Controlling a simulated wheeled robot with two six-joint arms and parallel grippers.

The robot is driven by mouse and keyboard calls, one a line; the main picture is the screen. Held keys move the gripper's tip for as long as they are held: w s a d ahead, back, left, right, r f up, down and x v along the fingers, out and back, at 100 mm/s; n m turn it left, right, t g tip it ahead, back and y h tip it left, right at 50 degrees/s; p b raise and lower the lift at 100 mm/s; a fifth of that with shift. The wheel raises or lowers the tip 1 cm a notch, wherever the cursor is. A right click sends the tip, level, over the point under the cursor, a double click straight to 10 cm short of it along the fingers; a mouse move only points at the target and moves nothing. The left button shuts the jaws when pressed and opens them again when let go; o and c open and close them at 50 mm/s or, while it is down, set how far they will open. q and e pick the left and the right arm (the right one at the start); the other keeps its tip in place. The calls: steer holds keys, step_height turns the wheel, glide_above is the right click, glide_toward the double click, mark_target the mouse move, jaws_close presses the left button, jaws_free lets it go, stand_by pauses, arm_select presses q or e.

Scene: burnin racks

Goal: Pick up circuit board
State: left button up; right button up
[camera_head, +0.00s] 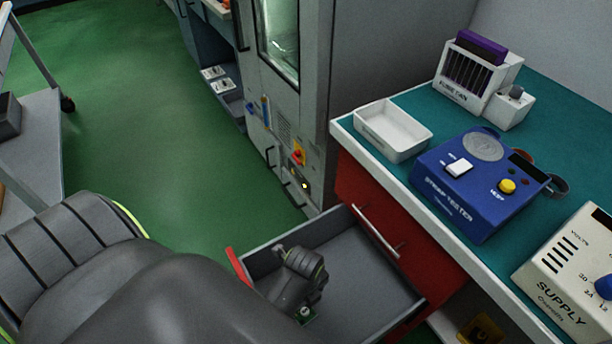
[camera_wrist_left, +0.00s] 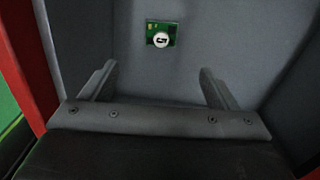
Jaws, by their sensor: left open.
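The circuit board is a small green piece with a round white label bearing a dark mark. In the left wrist view the circuit board (camera_wrist_left: 152,42) lies on the grey floor of the open drawer (camera_wrist_left: 230,35), beyond my fingertips. In the head view only a bit of the board (camera_head: 312,319) shows beside my gripper; the rest is hidden by my arm. My left gripper (camera_wrist_left: 158,80) is open and empty, with its two fingers wide apart, inside the drawer (camera_head: 370,275). The board is apart from both fingers. My right gripper is not in view.
The red cabinet (camera_head: 358,190) carries a teal worktop with a white tray (camera_head: 375,145), a blue tester (camera_head: 455,205) and a cream supply box (camera_head: 560,265). A white rack (camera_head: 458,92) stands behind. A grey chamber (camera_head: 312,110) stands beyond the drawer. Green floor (camera_head: 150,120) is clear.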

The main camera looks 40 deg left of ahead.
arm_select(q)
step_height(320, 180, down, 9)
steer(key=b, duration=0.2)
steer(key=shift+b, duration=0.3)
step_height(320, 180, down, 4)
steer(key=shift+w+f+b, duration=0.1)
steer(key=shift+b, duration=0.8)
steer(key=shift+f, duration=0.6)
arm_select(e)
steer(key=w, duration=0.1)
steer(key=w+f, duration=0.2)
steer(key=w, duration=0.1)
arm_select(q)
steer(key=c, duration=1.1)
